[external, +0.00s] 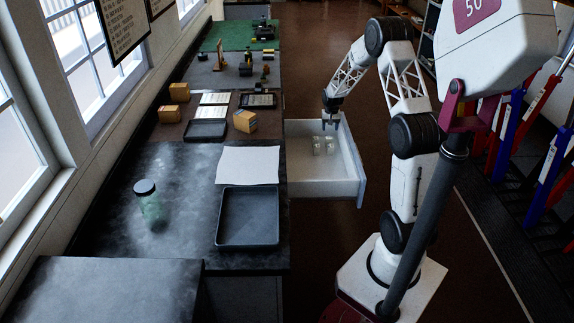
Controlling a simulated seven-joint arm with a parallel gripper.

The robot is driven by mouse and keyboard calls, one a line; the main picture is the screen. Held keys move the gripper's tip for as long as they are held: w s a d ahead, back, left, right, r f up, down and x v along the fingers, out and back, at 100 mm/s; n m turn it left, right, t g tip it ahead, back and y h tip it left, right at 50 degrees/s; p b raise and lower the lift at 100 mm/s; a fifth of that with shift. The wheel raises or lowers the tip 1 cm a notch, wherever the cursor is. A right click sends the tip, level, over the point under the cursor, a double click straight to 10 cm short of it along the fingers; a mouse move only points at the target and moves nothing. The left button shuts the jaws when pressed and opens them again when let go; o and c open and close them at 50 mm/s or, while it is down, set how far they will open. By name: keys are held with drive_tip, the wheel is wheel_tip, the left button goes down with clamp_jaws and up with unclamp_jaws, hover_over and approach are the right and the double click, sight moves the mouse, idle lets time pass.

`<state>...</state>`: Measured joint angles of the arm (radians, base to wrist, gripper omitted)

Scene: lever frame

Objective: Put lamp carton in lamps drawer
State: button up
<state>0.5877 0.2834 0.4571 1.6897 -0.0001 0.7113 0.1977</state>
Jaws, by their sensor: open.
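A white drawer (312,172) stands pulled out from the right side of the bench. Inside it, near its back, are small clear glassy items (323,147). My gripper (331,122) is open and points down over the far part of the drawer; I see nothing between its fingers. A tan carton (244,122) sits on the bench, to the left of my gripper and near the bench's right edge.
A dark tray (247,217) and a white sheet (248,165) lie on the bench in front of the drawer's side. Small trays (205,130) and a dark framed panel (258,101) lie around the tan carton.

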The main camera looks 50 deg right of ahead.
sight(328, 139)
drive_tip(key=shift+r, duration=1.1)
drive_tip(key=s+a+r+n, duration=0.1)
drive_tip(key=s+a+r, duration=0.2)
drive_tip(key=a+r, duration=0.45)
drive_tip(key=s+a+r+n+t, duration=0.1)
drive_tip(key=s+a+r+n, duration=0.1)
drive_tip(key=s+a+r, duration=0.5)
drive_tip(key=a+r+n, duration=0.1)
drive_tip(key=a+r, duration=0.5)
drive_tip(key=a, duration=0.4)
drive_tip(key=s+a+r+n, duration=0.2)
drive_tip(key=s+a+r, duration=0.1)
drive_tip(key=s+a, duration=0.6)
drive_tip(key=s+a+r+n+t, duration=0.1)
drive_tip(key=s+a+r+n, duration=0.1)
drive_tip(key=s+a, duration=0.8)
drive_tip(key=s+r, duration=0.1)
drive_tip(key=s, duration=0.7)
drive_tip(key=shift+s+a+r+n+t, duration=0.15)
drive_tip(key=shift+a+r+n+t, duration=0.15)
drive_tip(key=shift+n, duration=0.1)
drive_tip(key=shift+c, duration=0.4)
